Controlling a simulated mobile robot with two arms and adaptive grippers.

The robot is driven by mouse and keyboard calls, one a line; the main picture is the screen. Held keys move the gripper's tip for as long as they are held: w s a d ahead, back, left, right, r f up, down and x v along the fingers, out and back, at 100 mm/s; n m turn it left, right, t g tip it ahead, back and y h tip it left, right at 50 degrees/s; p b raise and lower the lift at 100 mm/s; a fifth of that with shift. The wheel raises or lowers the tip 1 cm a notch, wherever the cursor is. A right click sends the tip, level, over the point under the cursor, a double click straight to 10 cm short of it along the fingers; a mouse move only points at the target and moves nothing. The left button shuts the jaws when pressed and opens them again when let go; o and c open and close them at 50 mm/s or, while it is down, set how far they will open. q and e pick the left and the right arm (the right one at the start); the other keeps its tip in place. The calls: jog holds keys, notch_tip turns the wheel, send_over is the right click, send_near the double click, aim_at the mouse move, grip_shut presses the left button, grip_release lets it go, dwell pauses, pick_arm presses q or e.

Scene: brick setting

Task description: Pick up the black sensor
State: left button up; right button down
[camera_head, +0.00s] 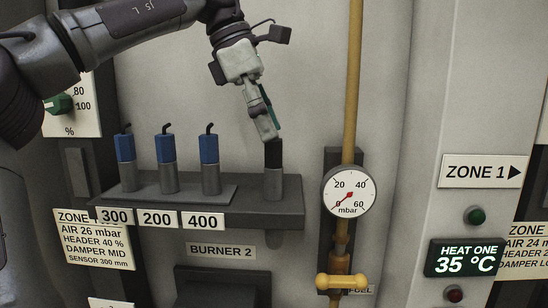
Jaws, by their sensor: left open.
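The black sensor (273,153) stands upright in a grey metal socket (273,183) at the right end of a dark shelf (292,205). My left gripper (268,128) reaches down from above, a little tilted, with its fingertips right at the top of the black sensor. Its jaws are open, and the fingers hide the sensor's upper end. I cannot tell whether they touch it or are around it. My right gripper is not in view.
Three blue sensors (168,148) with black leads stand in sockets to the left, above labels 300, 200 and 400 (203,221). A yellow pipe (352,80) with a round gauge (349,191) runs close on the right. A yellow valve handle (341,282) is below.

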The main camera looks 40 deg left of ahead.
aim_at(273, 147)
pick_arm(q)
jog(key=f, duration=0.1)
jog(key=d+f+p, duration=0.1)
jog(key=f, duration=0.1)
jog(key=shift+w+a+f, duration=0.1)
jog(key=shift+w+f, duration=0.15)
jog(key=shift+f, duration=0.2)
jog(key=shift+s, duration=0.1)
jog(key=c, duration=0.6)
grip_shut()
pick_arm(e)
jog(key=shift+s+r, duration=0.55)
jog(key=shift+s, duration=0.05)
